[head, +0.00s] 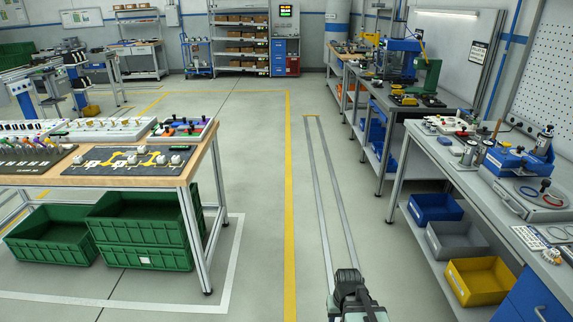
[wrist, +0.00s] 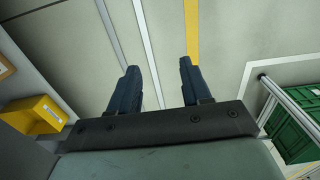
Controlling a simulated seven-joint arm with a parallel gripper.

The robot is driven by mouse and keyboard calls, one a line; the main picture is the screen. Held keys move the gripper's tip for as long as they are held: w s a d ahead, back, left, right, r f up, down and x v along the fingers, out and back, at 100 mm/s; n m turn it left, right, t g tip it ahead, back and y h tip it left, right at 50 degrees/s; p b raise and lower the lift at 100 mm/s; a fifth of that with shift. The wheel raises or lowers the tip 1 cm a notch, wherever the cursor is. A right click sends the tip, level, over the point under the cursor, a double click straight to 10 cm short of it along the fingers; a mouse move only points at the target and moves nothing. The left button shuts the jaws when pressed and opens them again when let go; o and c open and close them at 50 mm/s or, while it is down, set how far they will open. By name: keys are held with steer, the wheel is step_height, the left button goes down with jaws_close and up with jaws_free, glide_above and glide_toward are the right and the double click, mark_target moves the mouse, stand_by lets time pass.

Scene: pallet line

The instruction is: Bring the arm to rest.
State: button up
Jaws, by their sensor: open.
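My gripper (wrist: 155,85) shows in the wrist view with its two dark fingers spread apart. It is open and nothing is between the fingers. In the head view part of my arm (head: 352,295) shows at the bottom, over the floor rails. The fingertips cannot be made out there.
A wooden-topped table (head: 120,181) with trays stands at left, green crates (head: 140,231) beneath it. A grey workbench (head: 440,160) stands at right, with blue, grey and yellow bins (head: 482,283) on its lower shelf. The floor aisle (head: 255,180) between is clear.

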steer(key=s+f+g, duration=0.3)
steer(key=s+f, duration=0.7)
steer(key=s, duration=0.5)
steer(key=s+f+g, duration=0.3)
steer(key=s+f, duration=0.7)
steer(key=s, duration=0.5)
steer(key=shift+f+g, duration=0.3)
steer(key=shift+g, duration=0.1)
